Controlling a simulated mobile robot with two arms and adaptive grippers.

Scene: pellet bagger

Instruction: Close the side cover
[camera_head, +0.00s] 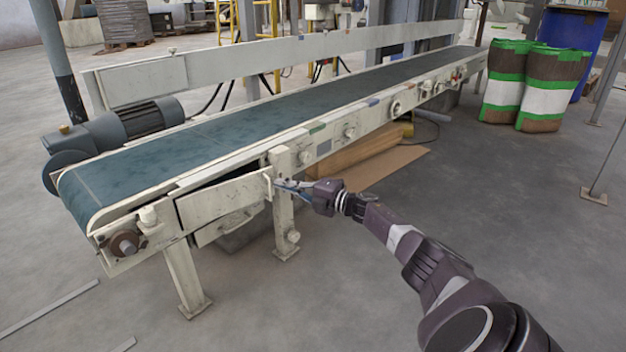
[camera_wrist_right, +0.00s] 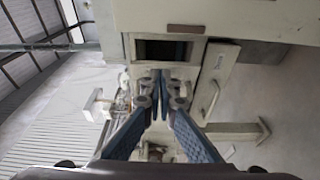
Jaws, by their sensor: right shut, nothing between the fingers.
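The side cover (camera_head: 222,203) is a pale panel on the near side of the conveyor, at its left end. It stands at an angle to the frame, with a dark gap along its top edge. A lower pale plate with a bar handle (camera_head: 238,222) shows under it. In the right wrist view a panel with a handle (camera_wrist_right: 210,98) stands right of a dark opening (camera_wrist_right: 172,50). My right gripper (camera_head: 281,186) is shut and empty beside the conveyor's upright post, near the cover's right end. In the wrist view its blue fingers (camera_wrist_right: 163,88) are together below the opening. Contact is unclear. My left gripper is not in view.
The conveyor (camera_head: 205,140) with its dark green belt runs away to the back right. A support post (camera_head: 283,215) stands close to my right gripper. Cardboard (camera_head: 385,165) lies under the conveyor. Bags (camera_head: 553,90) stand at the back right.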

